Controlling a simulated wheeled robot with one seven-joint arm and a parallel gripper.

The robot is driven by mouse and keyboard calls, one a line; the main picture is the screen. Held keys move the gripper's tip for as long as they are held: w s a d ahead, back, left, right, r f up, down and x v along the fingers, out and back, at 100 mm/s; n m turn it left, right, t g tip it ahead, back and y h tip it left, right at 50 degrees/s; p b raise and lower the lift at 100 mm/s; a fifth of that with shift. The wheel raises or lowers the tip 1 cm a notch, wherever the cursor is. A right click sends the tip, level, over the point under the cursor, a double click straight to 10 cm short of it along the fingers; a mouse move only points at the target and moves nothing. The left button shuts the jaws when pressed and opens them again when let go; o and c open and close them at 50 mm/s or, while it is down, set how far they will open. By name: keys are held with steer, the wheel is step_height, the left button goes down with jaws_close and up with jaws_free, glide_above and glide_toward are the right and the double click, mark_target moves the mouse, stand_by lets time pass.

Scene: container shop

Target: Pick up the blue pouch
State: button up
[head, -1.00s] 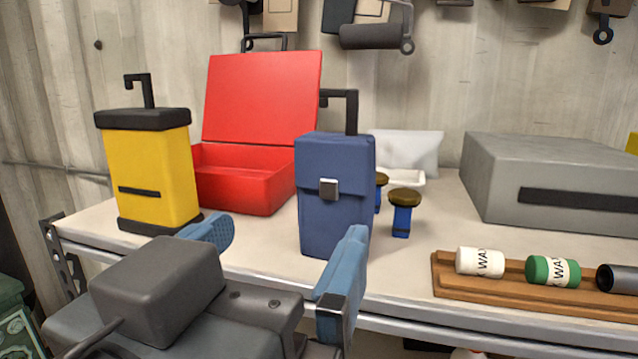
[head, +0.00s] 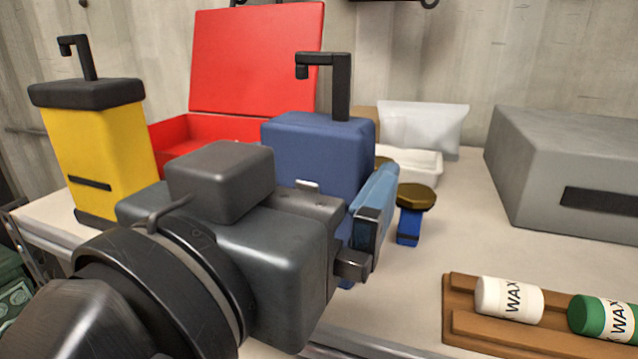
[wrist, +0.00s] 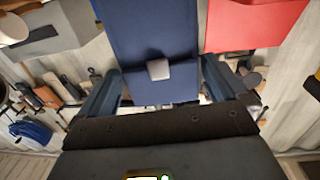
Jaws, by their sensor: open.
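The blue pouch (head: 318,150) stands upright on the workbench, with a black hooked post showing above it. Its front flap and grey clasp (wrist: 158,69) face my gripper in the wrist view. My gripper (wrist: 160,72) is open, with one finger on each side of the pouch's front in that view. In the head view one blue finger (head: 374,205) shows at the pouch's right side. My gripper body hides the other finger and most of the pouch's lower front. I cannot tell whether the fingers touch the pouch.
A yellow canister (head: 98,150) stands left and an open red box (head: 255,60) behind. A blue stamp-like piece with a brown top (head: 414,200) stands close right. A white tray (head: 415,165), grey case (head: 565,150) and wooden rack (head: 462,325) with wax tins are farther right.

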mark_target(328, 163)
steer(key=p+x, duration=0.1)
steer(key=x, duration=0.3)
steer(key=shift+w+f, duration=0.2)
steer(key=c, duration=0.8)
